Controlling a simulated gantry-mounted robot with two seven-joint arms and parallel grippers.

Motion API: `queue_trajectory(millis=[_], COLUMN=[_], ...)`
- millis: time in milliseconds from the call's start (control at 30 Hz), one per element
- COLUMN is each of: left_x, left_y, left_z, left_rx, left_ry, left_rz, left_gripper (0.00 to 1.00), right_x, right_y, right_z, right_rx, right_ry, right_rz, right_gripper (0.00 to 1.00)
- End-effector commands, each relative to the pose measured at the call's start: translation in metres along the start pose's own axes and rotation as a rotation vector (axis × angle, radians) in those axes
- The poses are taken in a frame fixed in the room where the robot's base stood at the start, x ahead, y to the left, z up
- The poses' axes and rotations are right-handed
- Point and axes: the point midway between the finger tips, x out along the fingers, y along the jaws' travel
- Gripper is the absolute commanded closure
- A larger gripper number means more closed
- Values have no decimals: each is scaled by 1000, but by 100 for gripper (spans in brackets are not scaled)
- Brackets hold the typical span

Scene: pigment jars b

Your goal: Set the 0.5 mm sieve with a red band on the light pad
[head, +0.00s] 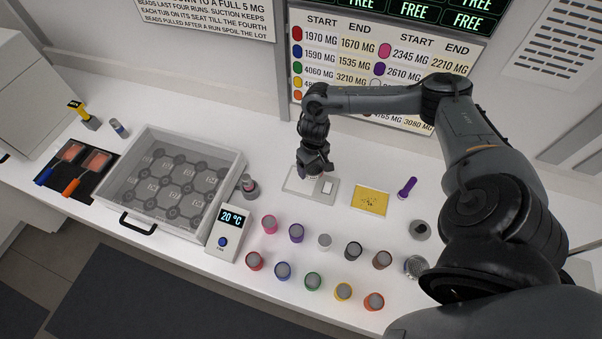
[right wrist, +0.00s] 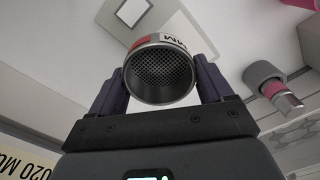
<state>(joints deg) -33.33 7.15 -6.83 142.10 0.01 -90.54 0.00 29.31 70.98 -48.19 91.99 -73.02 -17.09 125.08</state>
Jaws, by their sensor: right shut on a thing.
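The sieve (right wrist: 160,77) is a short metal cup with a dark mesh, a red band and a white label ending in "MM". My right gripper (right wrist: 162,88) is shut on it, one finger on each side. That plate also shows beyond the sieve in the right wrist view (right wrist: 172,30). The sieve is mostly hidden in the head view. I cannot tell whether it touches the plate. My left gripper is out of view.
A yellow pad (head: 371,201) and a purple tube (head: 407,187) lie to the right. Several coloured jars stand in front, including a pink one (head: 269,224). A temperature box (head: 230,232) and a large clear-topped drawer box (head: 215,215) stand left. A mesh cup (head: 415,267) sits front right.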

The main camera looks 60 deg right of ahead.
Motion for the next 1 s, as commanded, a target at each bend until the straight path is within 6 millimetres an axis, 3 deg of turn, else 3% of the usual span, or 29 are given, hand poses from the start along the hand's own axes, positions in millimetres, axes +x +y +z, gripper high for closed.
queue_trajectory(millis=[100, 300, 467, 733, 1000], left_x=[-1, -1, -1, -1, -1], left_y=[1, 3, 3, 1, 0], left_z=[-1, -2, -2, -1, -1], left_rx=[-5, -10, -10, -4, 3], left_ry=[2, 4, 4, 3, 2], left_rz=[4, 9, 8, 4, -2], left_gripper=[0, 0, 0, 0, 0], right_x=[12, 21, 28, 59, 63], right_y=[-15, -25, -26, -26, -26], right_z=[-14, -26, -27, -26, -26], right_rx=[1, 0, 0, 2, 0], right_ry=[-1, 0, -1, -2, 0], right_rz=[-2, 0, 2, 2, 1], right_gripper=[53, 53, 53, 53, 53])
